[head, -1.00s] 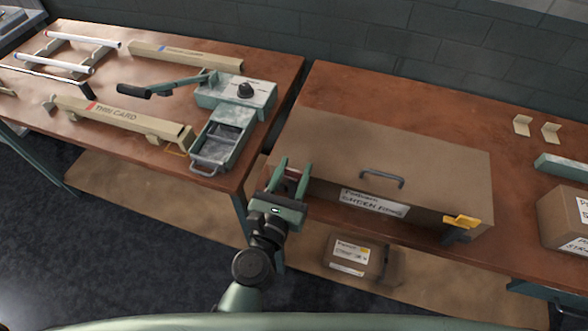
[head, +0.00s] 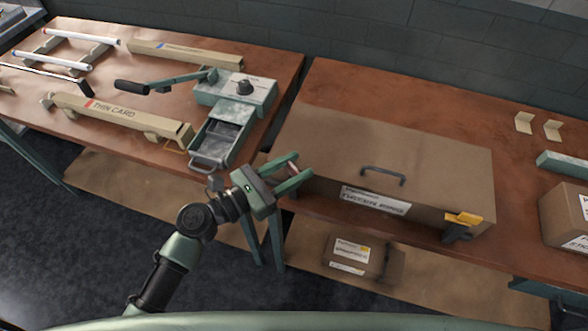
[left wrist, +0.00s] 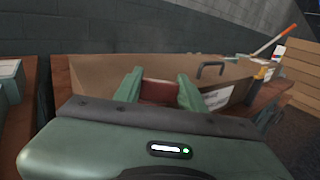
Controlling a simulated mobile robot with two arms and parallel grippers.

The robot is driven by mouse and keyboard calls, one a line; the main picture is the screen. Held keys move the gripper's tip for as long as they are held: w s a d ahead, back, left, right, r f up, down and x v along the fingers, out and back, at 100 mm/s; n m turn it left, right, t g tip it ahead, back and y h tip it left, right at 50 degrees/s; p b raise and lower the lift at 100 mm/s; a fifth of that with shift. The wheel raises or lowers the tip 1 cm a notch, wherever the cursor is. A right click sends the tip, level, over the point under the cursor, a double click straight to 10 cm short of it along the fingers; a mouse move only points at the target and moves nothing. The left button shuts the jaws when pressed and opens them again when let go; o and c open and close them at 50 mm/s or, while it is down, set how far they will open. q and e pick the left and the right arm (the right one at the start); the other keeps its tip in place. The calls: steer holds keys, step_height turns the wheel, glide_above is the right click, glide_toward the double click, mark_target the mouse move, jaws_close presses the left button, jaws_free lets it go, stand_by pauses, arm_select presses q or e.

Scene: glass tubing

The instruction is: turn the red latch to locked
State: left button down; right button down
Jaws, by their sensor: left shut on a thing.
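The red latch sits at the left end of the large brown case (head: 440,170). Only a small part of it shows between my fingers in the head view, and a dark red face of the latch (left wrist: 158,91) shows in the left wrist view. My left gripper (head: 297,172) is shut on it, with one green finger on each side, pointing right and slightly up in the head view. The gripper also shows in the left wrist view (left wrist: 160,92). The latch's mount and any lock marking are hidden. My right gripper is not in view.
The case has a dark handle (head: 383,174) and a yellow clip (head: 463,219). To the left, a green box with an open drawer (head: 220,140) stands on the other table. A small carton (head: 352,255) sits underneath. The case's top is clear.

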arm_select(q)
steer(key=m+g+h+b, duration=0.1)
steer(key=m+g+b, duration=0.1)
steer(key=m+g, duration=0.1)
steer(key=m+g+h+b, duration=0.2)
steer(key=g, duration=0.2)
steer(key=shift+w+f+m+g, duration=0.15)
steer(key=shift+m+g, duration=0.25)
steer(key=m+g+b, duration=0.1)
steer(key=g, duration=0.2)
steer(key=m+g+b, duration=0.2)
steer(key=g, duration=0.1)
steer(key=shift+m, duration=0.3)
steer(key=shift+m+g+y+b, duration=0.3)
steer(key=shift+m+g+b, duration=0.4)
steer(key=shift+g, duration=0.4)
steer(key=shift+r, duration=0.2)
steer(key=c, duration=0.8)
jaws_free()
steer(key=shift+c, duration=0.2)
